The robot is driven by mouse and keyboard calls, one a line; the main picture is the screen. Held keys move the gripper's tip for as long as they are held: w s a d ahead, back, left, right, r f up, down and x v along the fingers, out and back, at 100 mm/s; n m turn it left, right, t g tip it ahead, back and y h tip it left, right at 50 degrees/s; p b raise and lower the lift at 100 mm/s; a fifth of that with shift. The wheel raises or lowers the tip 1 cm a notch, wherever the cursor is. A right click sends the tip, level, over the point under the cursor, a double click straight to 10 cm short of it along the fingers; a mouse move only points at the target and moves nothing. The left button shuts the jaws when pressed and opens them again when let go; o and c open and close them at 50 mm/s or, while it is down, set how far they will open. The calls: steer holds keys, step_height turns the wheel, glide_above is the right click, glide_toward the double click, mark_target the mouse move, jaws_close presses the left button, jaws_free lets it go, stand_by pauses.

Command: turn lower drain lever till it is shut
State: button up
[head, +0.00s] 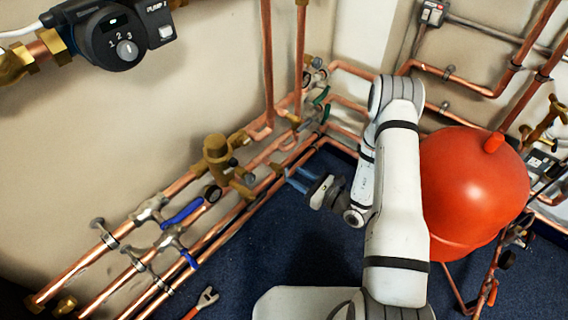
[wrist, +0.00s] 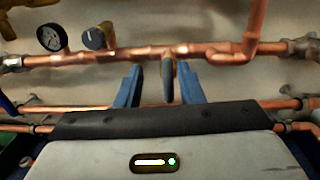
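My gripper (head: 298,180) is beside the manifold pipes, above the blue floor, with its blue fingers pointing at the wall. In the wrist view my gripper (wrist: 158,88) is open, with a gap between its fingers. A dark, narrow upright part (wrist: 167,82) hangs from a copper tee and appears between the fingers, closer to the right one. I cannot tell whether it is the lower drain lever or whether a finger touches it. The head view shows blue levers on the left pipes, an upper one (head: 183,213) and a lower one (head: 189,259); neither is marked as the drain.
A brass valve body (head: 218,152) stands on the pipes left of my gripper. Green levers (head: 321,96) are at the corner. A red tank (head: 472,185) stands right of my arm. A wrench (head: 205,299) lies low in the picture. A gauge (wrist: 51,37) is on the upper pipe.

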mark_target(286, 174)
steer(key=shift+w+d+f+m, duration=0.1)
steer(key=shift+d+f+m, duration=0.05)
steer(key=shift+f+m, duration=0.2)
steer(key=b+x, duration=0.1)
steer(key=x, duration=0.6)
steer(key=shift+w+f+t+h+b, duration=0.2)
steer(key=shift+w+t+h+b, duration=0.1)
steer(key=shift+w+b, duration=0.1)
jaws_close()
